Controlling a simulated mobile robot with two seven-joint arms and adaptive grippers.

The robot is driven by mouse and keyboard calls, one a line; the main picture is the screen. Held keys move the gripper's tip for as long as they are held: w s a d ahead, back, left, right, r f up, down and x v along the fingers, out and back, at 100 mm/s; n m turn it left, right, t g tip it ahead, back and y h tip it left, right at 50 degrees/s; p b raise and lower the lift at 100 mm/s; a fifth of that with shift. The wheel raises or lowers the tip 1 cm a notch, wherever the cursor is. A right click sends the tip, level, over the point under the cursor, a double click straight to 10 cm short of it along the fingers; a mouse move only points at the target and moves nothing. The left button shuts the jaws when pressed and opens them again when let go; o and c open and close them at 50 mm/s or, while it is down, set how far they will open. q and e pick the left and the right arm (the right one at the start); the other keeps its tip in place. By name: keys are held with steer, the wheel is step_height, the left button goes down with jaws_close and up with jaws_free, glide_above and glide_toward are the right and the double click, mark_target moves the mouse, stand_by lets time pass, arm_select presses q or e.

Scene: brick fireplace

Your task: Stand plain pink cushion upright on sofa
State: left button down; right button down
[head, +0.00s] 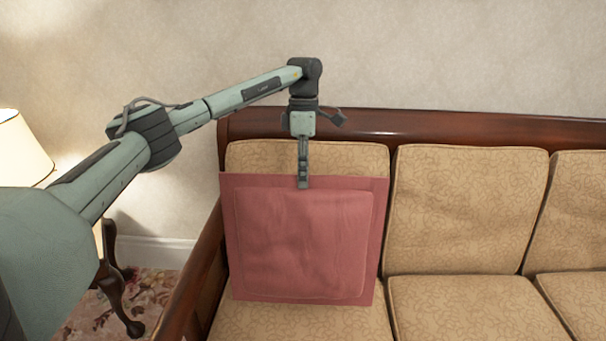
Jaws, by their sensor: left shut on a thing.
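The plain pink cushion (303,246) is upright at the left end of the sofa (465,223), in front of the left back cushion. Its broad face is toward me and its lower edge is at the seat cushion; I cannot tell whether it bears weight there. My left gripper (303,182) points down and is shut on the middle of the pink cushion's top edge. The far finger is hidden behind the cushion. My right gripper is not in view.
The sofa's wooden back rail (400,125) runs behind the gripper, and its wooden left arm (199,275) is close beside the cushion. A lit lamp (22,145) and a dark table leg (120,285) are at the left. The seat to the right is clear.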

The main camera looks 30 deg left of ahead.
arm_select(q)
steer(key=shift+w, duration=0.15)
steer(key=shift+w+a+f+p, duration=0.1)
steer(key=shift+w+a, duration=0.35)
steer(key=shift+w, duration=0.25)
steer(key=shift+w+a+f+p, duration=0.15)
steer(key=shift+w+a, duration=0.25)
steer(key=shift+w, duration=0.25)
steer(key=shift+w+a+f+p, duration=0.1)
steer(key=shift+w+a, duration=0.35)
steer(key=shift+w, duration=0.25)
steer(key=c, duration=1.5)
jaws_free()
steer(key=shift+c, duration=0.2)
steer(key=shift+s+f, duration=0.1)
step_height(320, 180, up, 10)
